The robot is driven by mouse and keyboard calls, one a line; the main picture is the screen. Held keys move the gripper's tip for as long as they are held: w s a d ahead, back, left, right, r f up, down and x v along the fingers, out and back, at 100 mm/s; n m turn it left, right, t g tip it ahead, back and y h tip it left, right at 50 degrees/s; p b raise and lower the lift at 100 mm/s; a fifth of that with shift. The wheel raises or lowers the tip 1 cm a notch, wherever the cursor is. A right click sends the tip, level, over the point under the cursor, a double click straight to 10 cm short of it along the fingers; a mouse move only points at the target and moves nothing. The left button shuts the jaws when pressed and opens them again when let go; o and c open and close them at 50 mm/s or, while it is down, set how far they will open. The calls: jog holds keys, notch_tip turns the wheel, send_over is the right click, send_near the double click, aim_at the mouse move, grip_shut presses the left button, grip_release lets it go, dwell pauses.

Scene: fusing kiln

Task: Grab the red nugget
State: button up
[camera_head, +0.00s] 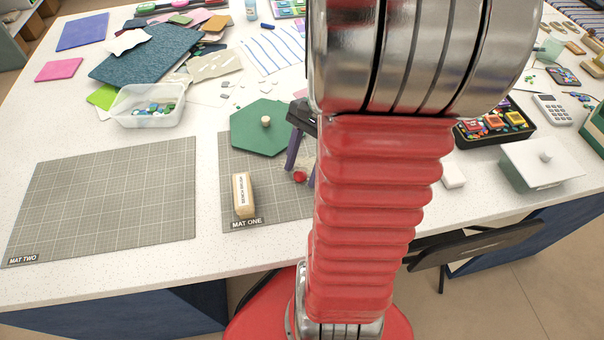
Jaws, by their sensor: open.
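The red nugget (300,176) is a small, shiny red lump on the right part of the grey gridded mat labelled MAT ONE (270,212). My gripper (301,172) points down over that mat, with its purple-grey fingers open. One finger is to the left of the nugget and the other to its right, so the nugget shows between the fingertips. I cannot tell whether either finger touches it. My red arm hides the right side of the gripper and of the mat.
A wooden block with lettering (243,195) lies on MAT ONE, left of my gripper. A green hexagonal lid with a pale knob (252,138) covers the mat's far edge. MAT TWO (110,200) is bare. A clear tub of glass pieces (148,118) stands behind it.

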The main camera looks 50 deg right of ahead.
aim_at(303, 172)
jog(key=shift+c, duration=0.6)
jog(key=c, duration=1)
jog(key=shift+r, duration=0.1)
notch_tip(303, 172, up, 10)
dwell(0.4)
